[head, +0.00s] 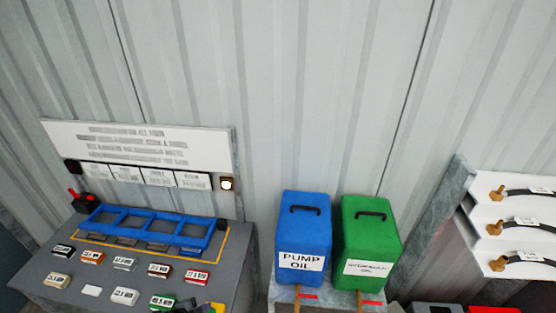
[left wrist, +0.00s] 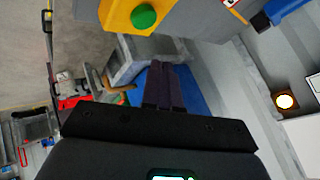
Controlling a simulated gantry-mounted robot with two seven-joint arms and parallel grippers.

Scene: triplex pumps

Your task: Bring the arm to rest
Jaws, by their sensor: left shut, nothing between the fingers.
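My left gripper (left wrist: 164,68) shows in the left wrist view, its two dark fingers together with nothing between them. It points toward a blue surface (left wrist: 202,92), which lies behind the fingers; I see no clear contact. In the head view only a small dark shape at the bottom edge, by the yellow box, may be part of this gripper. My right gripper is in neither view.
A grey console (head: 52,283) holds a blue frame (head: 150,226) and several labelled blocks. A yellow box with a green button (left wrist: 144,16) is close to the left gripper. Blue (head: 303,232) and green (head: 367,236) oil containers stand right of the console. A lamp (head: 227,184) glows.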

